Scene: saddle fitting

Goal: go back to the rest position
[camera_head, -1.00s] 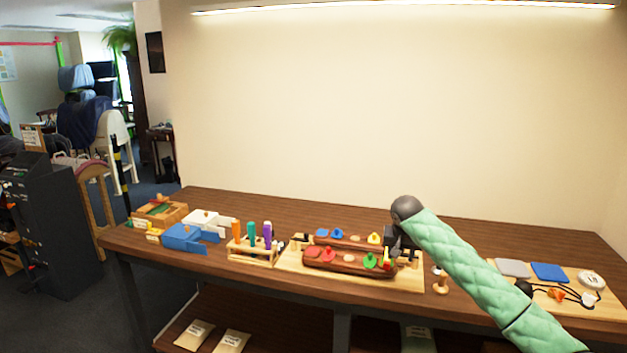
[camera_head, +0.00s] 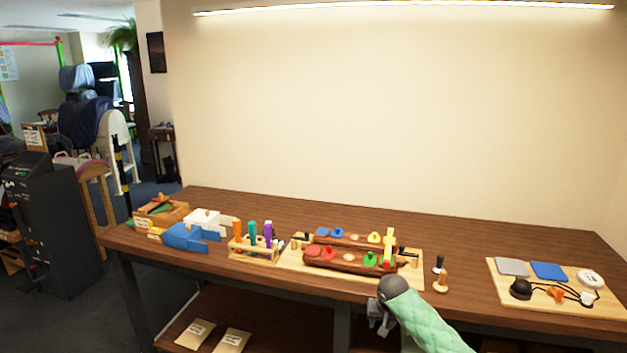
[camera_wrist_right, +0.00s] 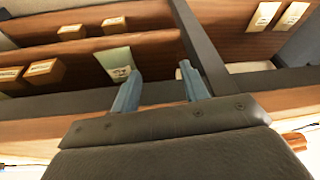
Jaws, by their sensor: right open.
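My right gripper (camera_head: 380,318) hangs in front of the workbench's front edge, below the tabletop, at the end of the green quilted arm. In the right wrist view its two bluish fingers (camera_wrist_right: 160,92) are apart with nothing between them. The workbench (camera_head: 460,233) has a wooden top. On it is a pale board (camera_head: 292,262) with two dark brown wooden bars (camera_head: 345,262) carrying coloured pieces, among them red, green, blue and yellow ones. The gripper is apart from these. My left gripper does not show.
A rack of coloured handles (camera_head: 252,250), a blue box (camera_head: 185,238) and a wooden box (camera_head: 160,213) stand at the left. A board with flat pads (camera_head: 549,271) lies at the right. The lower shelf (camera_head: 270,318) holds packets. The back of the tabletop is clear.

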